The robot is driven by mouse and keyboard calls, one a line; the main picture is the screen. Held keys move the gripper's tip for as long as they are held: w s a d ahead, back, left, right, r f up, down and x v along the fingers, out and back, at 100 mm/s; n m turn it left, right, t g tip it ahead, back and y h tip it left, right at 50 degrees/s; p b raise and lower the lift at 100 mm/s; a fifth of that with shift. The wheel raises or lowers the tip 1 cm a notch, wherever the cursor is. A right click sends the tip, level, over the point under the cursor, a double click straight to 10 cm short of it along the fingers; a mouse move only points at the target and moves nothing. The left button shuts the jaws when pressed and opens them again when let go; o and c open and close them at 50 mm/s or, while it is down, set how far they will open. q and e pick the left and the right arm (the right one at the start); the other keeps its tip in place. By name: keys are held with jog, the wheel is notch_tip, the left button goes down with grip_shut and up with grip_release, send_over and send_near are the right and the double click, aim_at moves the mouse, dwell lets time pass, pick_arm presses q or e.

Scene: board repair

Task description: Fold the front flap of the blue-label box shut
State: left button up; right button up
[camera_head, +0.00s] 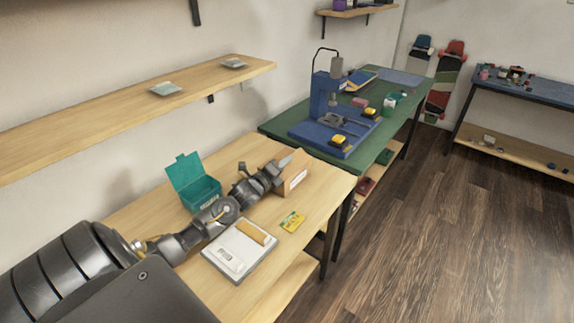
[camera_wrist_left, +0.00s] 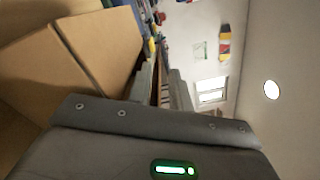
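A tan cardboard box (camera_head: 296,178) stands near the far right end of the wooden table. A raised cardboard panel shows at its top; no blue label is visible from here. My left gripper (camera_head: 283,163) is at the left side of the box, and my arm hides part of it. In the left wrist view, large cardboard panels (camera_wrist_left: 95,45) fill the left side, with a fold line between them. There the two fingers of my left gripper (camera_wrist_left: 163,88) are apart, with nothing clearly held between them, beside the cardboard. My right gripper is not in view.
An open teal box (camera_head: 199,190) stands behind my left arm. A white case (camera_head: 226,259) with a tan piece on it and a yellow card (camera_head: 292,222) lie in front. A green workbench (camera_head: 398,98) with a blue stand (camera_head: 322,98) adjoins beyond. A wall shelf (camera_head: 110,107) hangs above.

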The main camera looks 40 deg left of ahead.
pick_arm(q)
jog(key=shift+f, duration=0.2)
jog(key=m, duration=0.2)
jog(key=d+r+m, duration=0.1)
jog(key=m, duration=0.1)
jog(key=shift+r, duration=0.15)
jog(key=m, duration=0.1)
jog(key=d+m, duration=0.1)
jog(key=shift+d+r+m+b, duration=0.1)
jog(key=shift+r+m+b, duration=0.25)
jog(key=shift+m, duration=0.05)
jog(key=s+p, duration=0.5)
jog(key=s, duration=0.6)
jog(key=w+d+r+m+g+h, duration=0.1)
jog(key=w+d+m+h, duration=0.1)
jog(key=d, duration=0.8)
jog(key=w+d+r+m+g+h, duration=0.2)
jog(key=w+d+m+h, duration=0.1)
jog(key=d+h, duration=0.4)
jog(key=w+d+r+m+g+h+b, duration=0.1)
jog(key=d+m+h, duration=0.4)
jog(key=d, duration=0.8)
jog(key=shift+w+r+g, duration=0.25)
jog(key=shift+w+g, duration=0.25)
jog(key=shift+w, duration=0.45)
